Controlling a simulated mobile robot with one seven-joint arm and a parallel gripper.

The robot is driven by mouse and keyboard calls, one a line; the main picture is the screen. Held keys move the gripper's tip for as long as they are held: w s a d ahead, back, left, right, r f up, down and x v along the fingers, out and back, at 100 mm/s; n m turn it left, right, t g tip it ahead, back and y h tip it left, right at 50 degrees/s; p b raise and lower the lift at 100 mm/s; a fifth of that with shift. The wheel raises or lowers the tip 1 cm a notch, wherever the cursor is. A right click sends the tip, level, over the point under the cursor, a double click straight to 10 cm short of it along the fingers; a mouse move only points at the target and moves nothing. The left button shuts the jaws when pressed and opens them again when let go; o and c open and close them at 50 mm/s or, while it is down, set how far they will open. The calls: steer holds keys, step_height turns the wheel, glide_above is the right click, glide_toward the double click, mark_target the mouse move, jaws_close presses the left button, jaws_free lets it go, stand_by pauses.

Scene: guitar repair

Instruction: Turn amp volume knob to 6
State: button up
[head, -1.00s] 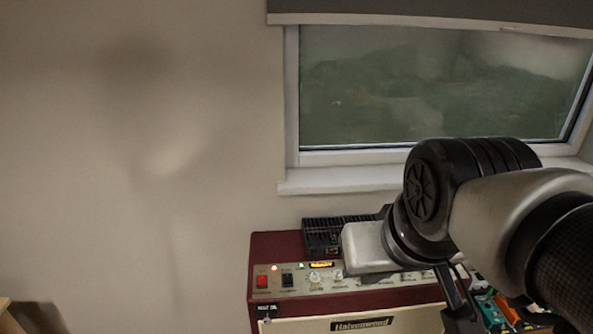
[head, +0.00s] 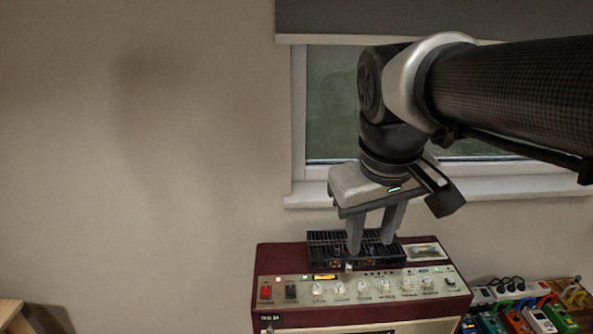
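The maroon amp (head: 280,258) stands below the window with its pale control panel (head: 305,281) facing me. A row of several light knobs runs along the panel, including the leftmost knob (head: 317,290) and one beside it (head: 339,289). The labels and pointer marks are too small to read, so I cannot tell which knob is volume or its setting. My gripper (head: 371,246) points down over the amp's top, behind the knob row. Its two fingers are apart with nothing seen between them, and it appears clear of the knobs.
A black slotted box (head: 325,245) sits on the amp behind and below my fingers. A red switch (head: 265,292) and a black switch (head: 290,292) are at the panel's left. A power strip (head: 510,290) and several coloured pedals (head: 540,320) lie at right. The wall at left is clear.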

steer(key=w+a+n+g+b, duration=0.1)
steer(key=w+n+g, duration=0.1)
steer(key=w, duration=0.5)
steer(key=n+g+h+b, duration=0.1)
steer(key=n, duration=0.1)
glide_above(340, 284)
steer(key=s+a, duration=0.4)
step_height(340, 284, down, 3)
steer(key=w+a+f+n+g+h+b, duration=0.15)
steer(key=w+f+g, duration=0.25)
steer(key=w+f, duration=0.55)
steer(key=shift+n, duration=0.45)
steer(key=x, duration=0.6)
steer(key=b+x, duration=0.1)
steer(key=x, duration=0.4)
steer(key=b+x, duration=0.1)
steer(key=x, duration=0.5)
steer(key=shift+w+a+f, duration=0.1)
steer(key=shift+a+f, duration=0.05)
steer(key=shift+f, duration=0.3)
jaws_close()
steer(key=shift+m+y, duration=0.25)
steer(key=shift+m, duration=0.05)
